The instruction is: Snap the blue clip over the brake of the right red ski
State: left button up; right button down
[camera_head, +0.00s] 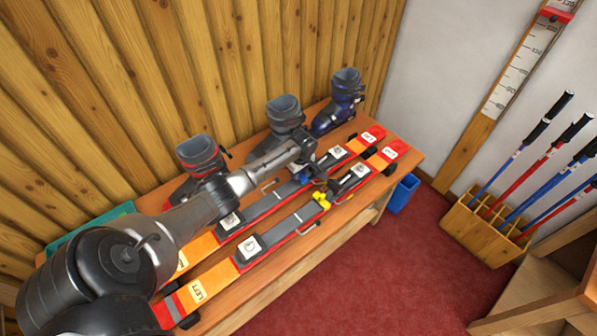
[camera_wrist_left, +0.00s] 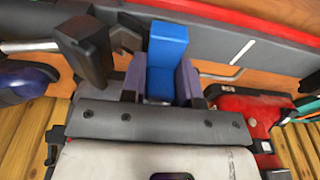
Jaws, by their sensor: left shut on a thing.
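In the left wrist view my left gripper (camera_wrist_left: 160,82) is shut on the blue clip (camera_wrist_left: 168,45), a small block standing out between its fingers. The grey middle of a red-edged ski (camera_wrist_left: 235,48) lies close beyond the clip; whether they touch cannot be told. In the head view my left gripper (camera_head: 308,177) is over the bindings of the rear ski (camera_head: 267,206), and the clip is largely hidden. The front ski (camera_head: 270,229) lies parallel, with a yellow clip (camera_head: 321,200) at its binding. A thin wire brake arm (camera_wrist_left: 220,73) shows beside the clip. My right gripper is out of view.
Several boots stand along the wall side of the bench, including a blue one (camera_head: 340,101) and a grey one (camera_head: 286,113). A blue bin (camera_head: 403,194) stands beyond the bench end. A wooden pole rack (camera_head: 484,232) is at right. The red floor (camera_head: 400,275) is clear.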

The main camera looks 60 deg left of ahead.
pick_arm(q)
jog(key=shift+f+b, duration=0.3)
jog(key=shift+f, duration=0.3)
jog(key=o, duration=1)
jog(key=shift+s, duration=0.15)
jog(key=shift+o, duration=0.3)
jog(key=shift+w, duration=0.2)
jog(key=o, duration=0.5)
jog(key=shift+s, duration=0.2)
